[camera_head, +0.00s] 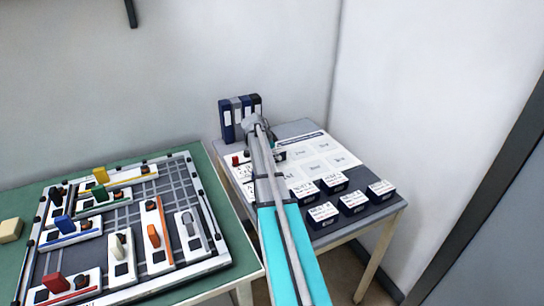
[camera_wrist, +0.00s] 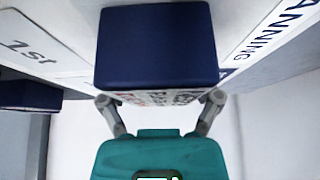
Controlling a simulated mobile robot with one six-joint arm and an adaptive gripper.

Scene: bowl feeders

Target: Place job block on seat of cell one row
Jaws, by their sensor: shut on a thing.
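My gripper (camera_wrist: 160,99) is shut on a dark blue job block (camera_wrist: 157,45) with a printed white label face, seen in the wrist view with one finger at each side. In the head view, my arm hides most of the gripper and held block over the planning board. The white planning board (camera_head: 344,157) has pale square seats in rows. In the wrist view, a board strip marked "1st" (camera_wrist: 30,50) shows left of the block, and the "…ANNING" lettering (camera_wrist: 272,32) to its right. Which seat is under the block cannot be told.
Several similar blue blocks with white labels (camera_head: 352,203) stand at the small table's front right. Binders (camera_head: 228,122) stand at its back left; a small red item (camera_head: 235,160) lies near its left edge. A green table (camera_head: 22,257) with feeder units is left.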

